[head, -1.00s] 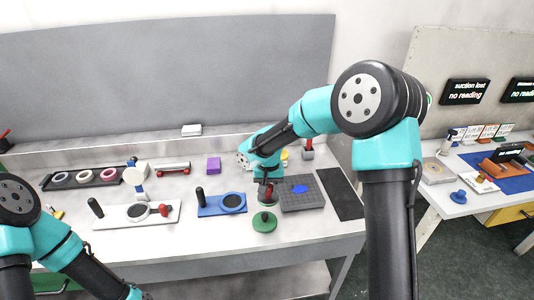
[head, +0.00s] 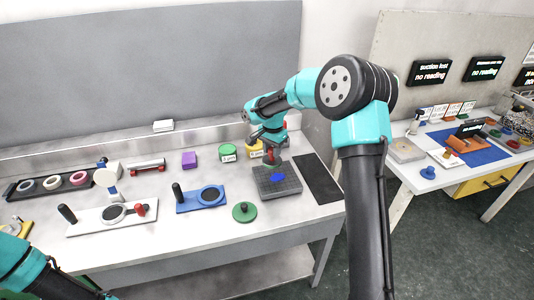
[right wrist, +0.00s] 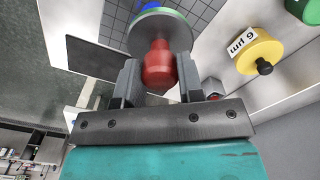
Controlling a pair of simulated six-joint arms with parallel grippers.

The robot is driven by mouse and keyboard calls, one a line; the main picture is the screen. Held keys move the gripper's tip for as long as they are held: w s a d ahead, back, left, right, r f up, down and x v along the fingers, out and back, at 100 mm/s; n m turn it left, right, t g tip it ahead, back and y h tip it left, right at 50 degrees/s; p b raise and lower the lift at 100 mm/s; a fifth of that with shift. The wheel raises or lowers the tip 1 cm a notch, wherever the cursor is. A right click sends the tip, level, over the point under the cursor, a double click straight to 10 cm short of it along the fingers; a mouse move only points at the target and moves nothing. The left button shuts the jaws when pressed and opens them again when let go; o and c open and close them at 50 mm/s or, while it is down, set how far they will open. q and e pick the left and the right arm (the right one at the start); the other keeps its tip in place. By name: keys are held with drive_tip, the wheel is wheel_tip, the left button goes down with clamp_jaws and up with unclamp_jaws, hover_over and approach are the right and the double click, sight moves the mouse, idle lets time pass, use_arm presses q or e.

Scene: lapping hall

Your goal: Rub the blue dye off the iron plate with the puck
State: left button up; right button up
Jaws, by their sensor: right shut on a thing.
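The iron plate (head: 290,186) is a dark grey, grid-scored block on the bench. A blue dye patch (head: 278,178) lies near its middle. A bit of the blue dye (right wrist: 149,4) also shows at the top of the right wrist view, behind the puck. My right gripper (head: 270,154) is shut on the red knob of the puck (right wrist: 158,66), at the plate's back edge. The puck's round disc overlaps the gridded plate (right wrist: 105,18) in the right wrist view; I cannot tell if it touches. My left gripper is out of view; only part of that arm shows.
A green round puck (head: 244,212) lies in front of the plate. A blue board (head: 190,207) is to the left, a black mat (head: 317,180) to the right. A yellow puck (right wrist: 260,52) and a green one (head: 227,153) stand behind.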

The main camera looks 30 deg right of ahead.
sight(272, 160)
drive_tip(key=shift+f, duration=2.95)
wheel_tip(272, 160, down, 2)
drive_tip(key=shift+f, duration=0.1)
drive_tip(key=shift+s+d+f, duration=0.1)
drive_tip(key=shift+s+d, duration=0.05)
drive_tip(key=shift+d, duration=0.65)
drive_tip(key=shift+c, duration=0.3)
drive_tip(key=shift+s+d, duration=0.25)
drive_tip(key=shift+d, duration=0.85)
drive_tip(key=shift+w+a, duration=0.2)
drive_tip(key=shift+a, duration=0.8)
drive_tip(key=shift+w+a, duration=0.2)
drive_tip(key=shift+a, duration=0.8)
drive_tip(key=shift+r, duration=4.2)
drive_tip(key=shift+d+f, duration=0.1)
drive_tip(key=shift+f, duration=0.1)
